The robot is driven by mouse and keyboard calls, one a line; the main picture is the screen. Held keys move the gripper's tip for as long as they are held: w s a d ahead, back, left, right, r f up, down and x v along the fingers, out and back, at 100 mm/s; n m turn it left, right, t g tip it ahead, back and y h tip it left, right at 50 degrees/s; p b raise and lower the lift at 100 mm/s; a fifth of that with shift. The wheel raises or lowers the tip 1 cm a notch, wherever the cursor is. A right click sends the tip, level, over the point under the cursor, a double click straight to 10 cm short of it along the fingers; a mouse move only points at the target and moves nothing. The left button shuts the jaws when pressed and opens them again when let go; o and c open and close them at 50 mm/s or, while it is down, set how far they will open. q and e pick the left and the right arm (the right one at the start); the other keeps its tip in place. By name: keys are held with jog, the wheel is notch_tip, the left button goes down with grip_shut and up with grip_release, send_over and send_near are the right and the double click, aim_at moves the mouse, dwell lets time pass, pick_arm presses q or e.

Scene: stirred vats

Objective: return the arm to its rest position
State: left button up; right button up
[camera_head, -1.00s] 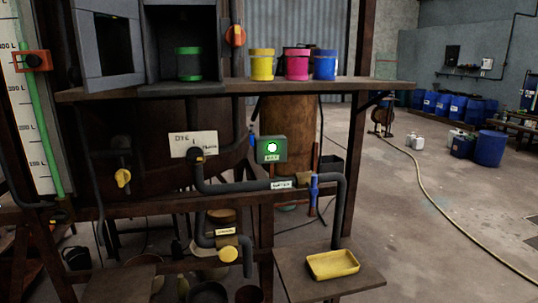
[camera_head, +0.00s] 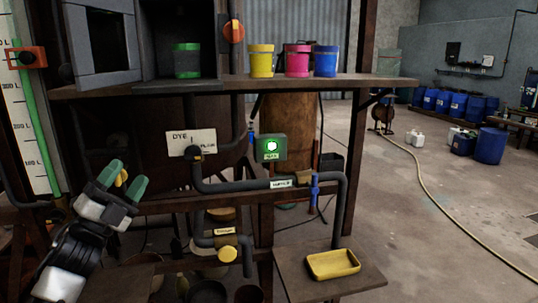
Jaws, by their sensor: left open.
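My left gripper (camera_head: 123,180) is in the lower left of the head view. It is open, with its two green-tipped fingers apart and pointing up and away from me. A yellow valve knob (camera_head: 122,177) shows between the fingertips, partly hidden by them. I cannot tell whether the fingers touch it or are only in front of it. My right gripper is not in view.
A shelf (camera_head: 400,82) holds a yellow pot (camera_head: 261,62), a pink pot (camera_head: 298,62) and a blue pot (camera_head: 325,63). Dark pipes (camera_head: 235,186) run below it. A yellow tray (camera_head: 333,264) sits on a low stand. Open floor lies to the right.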

pick_arm(q)
jog(key=s+d+f+n+g+y, duration=0.2)
jog(key=s+f+n+y, duration=0.2)
jog(key=f+n+y, duration=0.7)
jog(key=s+d+f+n+g+y, duration=0.1)
jog(key=s+f+n+g+y, duration=0.45)
jog(key=f, duration=0.95)
jog(key=s+d+f+n+g, duration=0.25)
jog(key=s+f+g, duration=0.35)
jog(key=s, duration=0.6)
jog(key=s+d+f+n+g, duration=0.2)
jog(key=s+f+n+g, duration=0.2)
jog(key=s+f, duration=0.55)
jog(key=s+f+g, duration=0.1)
jog(key=s+f, duration=0.1)
jog(key=f, duration=1.1)
jog(key=s+f, duration=0.3)
jog(key=f, duration=0.9)
jog(key=s+a+f+g, duration=0.1)
jog(key=s+a+f, duration=0.2)
jog(key=s+f, duration=1.2)
jog(key=shift+a+m+h, duration=0.2)
jog(key=shift+m+h, duration=0.15)
jog(key=shift+m, duration=0.05)
